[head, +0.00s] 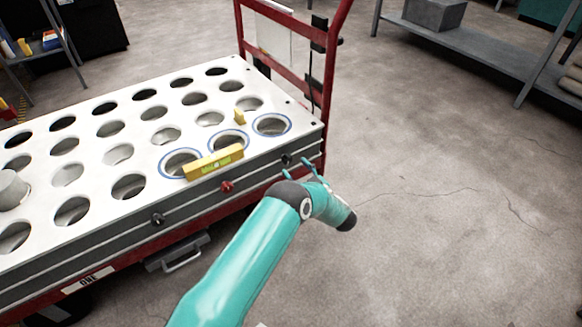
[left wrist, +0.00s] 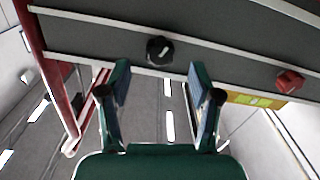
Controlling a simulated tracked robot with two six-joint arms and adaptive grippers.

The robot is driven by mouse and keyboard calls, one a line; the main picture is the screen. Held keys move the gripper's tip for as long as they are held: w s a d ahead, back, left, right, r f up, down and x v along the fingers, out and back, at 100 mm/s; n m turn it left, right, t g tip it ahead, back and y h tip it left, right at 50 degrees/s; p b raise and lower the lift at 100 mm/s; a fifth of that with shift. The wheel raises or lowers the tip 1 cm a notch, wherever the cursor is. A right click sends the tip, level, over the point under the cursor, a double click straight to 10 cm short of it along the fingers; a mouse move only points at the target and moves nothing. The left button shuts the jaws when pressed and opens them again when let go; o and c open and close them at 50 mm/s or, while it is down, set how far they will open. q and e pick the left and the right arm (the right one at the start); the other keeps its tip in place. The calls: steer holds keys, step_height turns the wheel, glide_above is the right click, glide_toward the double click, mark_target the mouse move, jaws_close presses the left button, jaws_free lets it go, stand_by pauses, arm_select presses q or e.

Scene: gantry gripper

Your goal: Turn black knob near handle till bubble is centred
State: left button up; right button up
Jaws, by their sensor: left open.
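A black knob (head: 287,160) sits on the side of the white plate's frame, at the end by the red cart handle (head: 331,70). It also shows in the left wrist view (left wrist: 160,50), with a pale mark on its face. My left gripper (head: 307,167) is open beside this knob. In the left wrist view the two fingers (left wrist: 159,70) stand apart, with the knob ahead of the gap, seemingly not gripped. A yellow level (head: 213,162) with a green window lies on the plate; its bubble is too small to read. My right gripper is not in view.
A red knob (head: 227,187) and another black knob (head: 158,219) sit along the same side. The white plate (head: 90,130) has several round holes and a small yellow piece (head: 239,116). Open floor (head: 440,200) lies to the right.

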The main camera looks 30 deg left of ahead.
mark_target(289, 161)
arm_select(q)
steer(key=shift+b+x, duration=0.45)
steer(key=shift+x, duration=1.5)
steer(key=c, duration=1.1)
steer(key=shift+m, duration=0.7)
steer(key=o, duration=1.1)
steer(key=shift+d, duration=0.1)
